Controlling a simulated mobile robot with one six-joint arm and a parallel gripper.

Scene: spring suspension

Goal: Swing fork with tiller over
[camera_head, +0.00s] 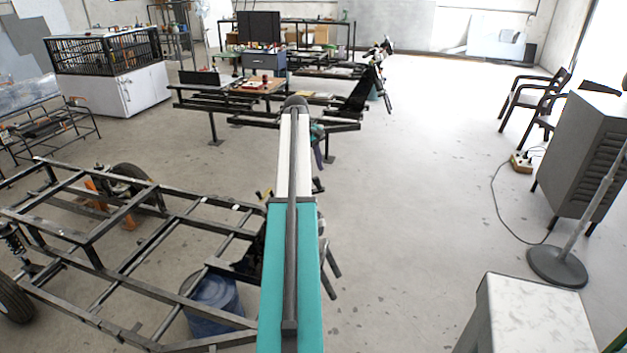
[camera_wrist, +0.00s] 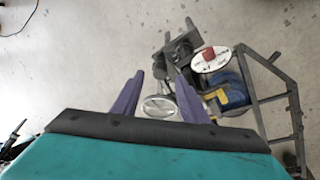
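In the wrist view a dark grey assembly (camera_wrist: 178,52) with forked bars stands at the edge of a black tube frame; it looks like the fork with tiller. In the head view dark bars (camera_head: 331,262) of it seem to show right of my arm, the rest hidden behind the arm. My gripper (camera_wrist: 160,76) points at the assembly, its two purple fingers spread apart. A round silver disc (camera_wrist: 159,107) shows between the fingers; I cannot tell how far below it lies. No contact is visible.
The black tube frame (camera_head: 95,255) fills the lower left, with a blue drum (camera_head: 215,305) under it. A white disc with a red knob (camera_wrist: 210,59) sits beside the assembly. A marbled-top block (camera_head: 535,310) stands lower right. The floor (camera_head: 420,200) between is clear.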

